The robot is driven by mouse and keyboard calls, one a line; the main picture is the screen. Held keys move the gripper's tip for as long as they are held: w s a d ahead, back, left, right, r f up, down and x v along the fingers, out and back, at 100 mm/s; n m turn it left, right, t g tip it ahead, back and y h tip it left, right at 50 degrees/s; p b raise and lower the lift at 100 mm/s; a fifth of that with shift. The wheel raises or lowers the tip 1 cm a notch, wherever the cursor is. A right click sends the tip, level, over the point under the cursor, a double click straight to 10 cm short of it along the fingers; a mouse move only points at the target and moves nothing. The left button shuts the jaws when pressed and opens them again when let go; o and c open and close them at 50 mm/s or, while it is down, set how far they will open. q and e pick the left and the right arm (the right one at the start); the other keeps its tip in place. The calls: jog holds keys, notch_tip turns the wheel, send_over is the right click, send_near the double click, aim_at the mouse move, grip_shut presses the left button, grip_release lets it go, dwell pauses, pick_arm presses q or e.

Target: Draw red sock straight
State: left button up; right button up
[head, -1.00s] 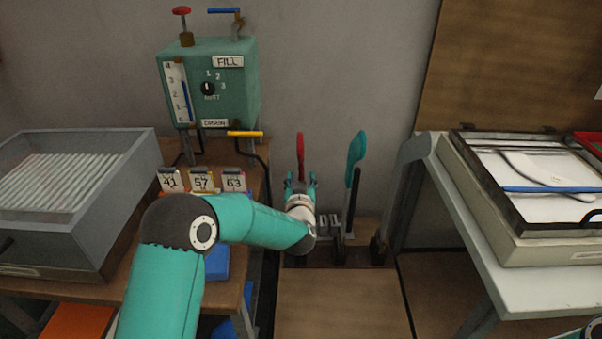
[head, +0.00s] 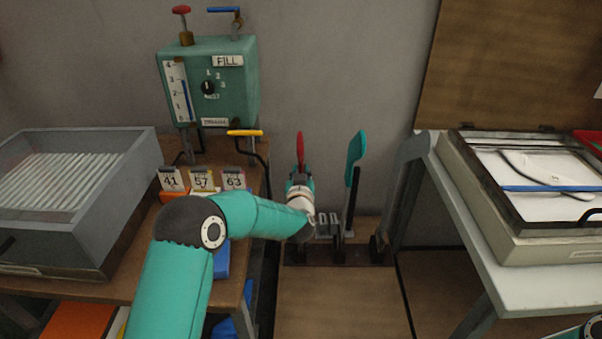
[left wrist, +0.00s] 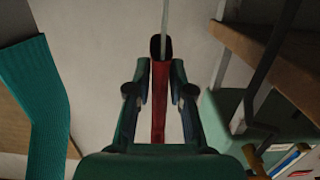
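The red sock (head: 300,147) stands upright at the rack in the middle of the head view, its red upper part showing above my left gripper (head: 300,176). In the left wrist view the red sock (left wrist: 159,100) runs between the two fingers of my left gripper (left wrist: 160,78), which are closed in on both its sides. Its dark opening faces the top of that picture, and a thin grey bar (left wrist: 166,20) extends from there. The lower part of the sock is hidden by my gripper in the head view. My right gripper is out of view.
A teal sock (head: 355,158) stands upright close to the right; it also shows in the left wrist view (left wrist: 38,100). A green fill box (head: 235,95) and numbered cards (head: 202,179) are left. A white-topped table (head: 480,235) with a press is right.

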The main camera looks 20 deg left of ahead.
pick_arm(q)
grip_shut()
jog(key=shift+f, duration=0.35)
dwell(0.7)
jog(key=o, duration=0.7)
grip_release()
jog(key=shift+r, duration=0.1)
jog(key=b+v, duration=0.1)
jog(key=v, duration=0.5)
jog(key=f+b+v, duration=0.1)
jog(key=v, duration=0.2)
jog(key=shift+b, duration=0.3)
